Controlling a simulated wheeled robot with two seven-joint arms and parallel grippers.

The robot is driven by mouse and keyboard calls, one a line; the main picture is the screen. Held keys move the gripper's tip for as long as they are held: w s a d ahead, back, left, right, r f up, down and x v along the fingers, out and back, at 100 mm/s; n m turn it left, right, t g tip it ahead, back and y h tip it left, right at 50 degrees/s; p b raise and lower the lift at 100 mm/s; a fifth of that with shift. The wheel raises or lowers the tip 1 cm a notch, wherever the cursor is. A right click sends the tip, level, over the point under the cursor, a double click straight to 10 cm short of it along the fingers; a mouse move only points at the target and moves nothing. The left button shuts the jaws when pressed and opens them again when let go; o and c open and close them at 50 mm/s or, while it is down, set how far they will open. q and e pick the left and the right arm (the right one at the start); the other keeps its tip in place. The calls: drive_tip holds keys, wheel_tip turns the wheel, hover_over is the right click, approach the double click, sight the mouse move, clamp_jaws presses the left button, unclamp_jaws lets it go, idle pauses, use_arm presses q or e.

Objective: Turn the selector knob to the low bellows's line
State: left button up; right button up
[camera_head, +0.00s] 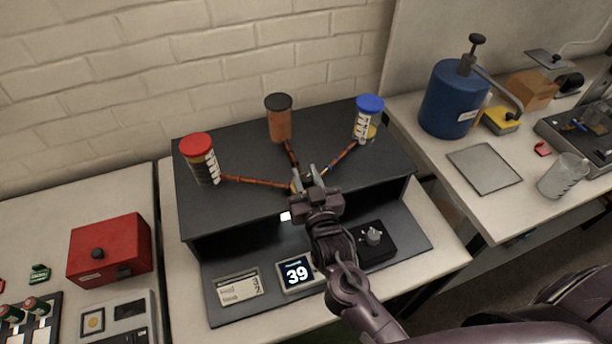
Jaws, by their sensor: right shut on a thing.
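Three capped cylinders stand on the dark raised shelf (235,208): a red-capped one (202,160) at left, a black-capped orange-brown one (280,119) at the back middle, and a blue-capped one (367,120) at right. A banded line runs from each to a junction at the shelf's front middle. My right gripper (307,181) is at that junction, shut on what seems to be the selector knob, mostly hidden by the fingers. Its pointing direction cannot be told. Which cylinder holds the low bellows is not clear. My left gripper is out of view.
Below the shelf are a card (238,288), a display reading 39 (297,273) and a black box with a grey knob (375,240). A red box (110,250) stands on the left table. A blue pump canister (452,100) and a beaker (563,177) stand on the right table.

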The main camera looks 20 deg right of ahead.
sight(308, 183)
drive_tip(key=o, duration=1)
drive_tip(key=shift+s, duration=0.1)
drive_tip(key=shift+s+f, duration=0.15)
drive_tip(key=shift+s, duration=0.15)
drive_tip(key=s+b, duration=0.2)
drive_tip(key=s, duration=0.4)
drive_tip(key=shift+s+a, duration=0.15)
drive_tip(key=shift+s+r, duration=0.2)
drive_tip(key=shift+s, duration=0.15)
